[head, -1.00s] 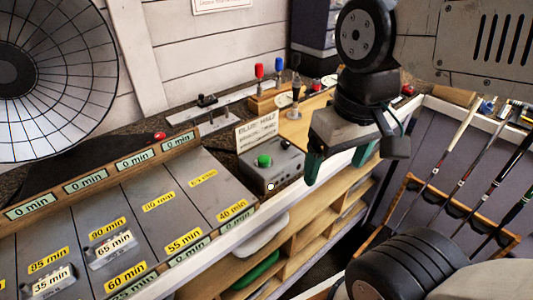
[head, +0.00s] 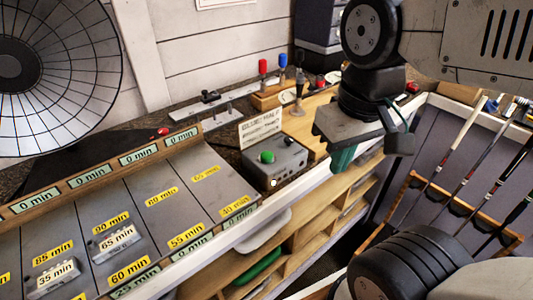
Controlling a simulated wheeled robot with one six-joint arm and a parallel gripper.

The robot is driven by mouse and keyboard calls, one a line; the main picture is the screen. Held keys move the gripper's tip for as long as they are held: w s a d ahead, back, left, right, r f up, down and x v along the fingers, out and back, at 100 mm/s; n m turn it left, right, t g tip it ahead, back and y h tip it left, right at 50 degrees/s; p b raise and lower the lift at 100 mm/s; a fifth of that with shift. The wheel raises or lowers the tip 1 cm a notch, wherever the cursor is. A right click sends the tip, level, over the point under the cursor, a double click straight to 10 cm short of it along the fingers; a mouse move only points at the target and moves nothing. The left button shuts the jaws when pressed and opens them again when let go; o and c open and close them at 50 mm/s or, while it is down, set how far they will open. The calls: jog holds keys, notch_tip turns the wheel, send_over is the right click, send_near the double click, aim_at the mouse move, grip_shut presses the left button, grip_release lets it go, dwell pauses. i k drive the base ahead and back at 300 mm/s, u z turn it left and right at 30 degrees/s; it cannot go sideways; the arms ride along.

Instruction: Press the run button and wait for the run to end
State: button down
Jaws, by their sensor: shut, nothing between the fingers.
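The run button appears to be the green round button (head: 267,157) on top of a grey control box (head: 290,160) near the front edge of the bench. A small white dot, perhaps a light, shows on the box's front. My gripper (head: 342,158) hangs to the right of the box, apart from it, past the bench's front edge. Its green fingers point down and are shut, with nothing seen between them. The button's top is fully visible and nothing touches it.
A printed card (head: 260,127) stands behind the box. Red and blue handled tools in a wooden block (head: 275,96) are behind that. Grey trays with yellow minute labels (head: 186,236) fill the left. A large round fan (head: 60,80) stands back left; a club rack (head: 455,215) is at right.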

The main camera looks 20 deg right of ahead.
aim_at(265, 155)
jog(key=u, duration=1.05)
jog(key=k, duration=1)
jog(key=z, duration=1.1)
jog(key=i, duration=0.5)
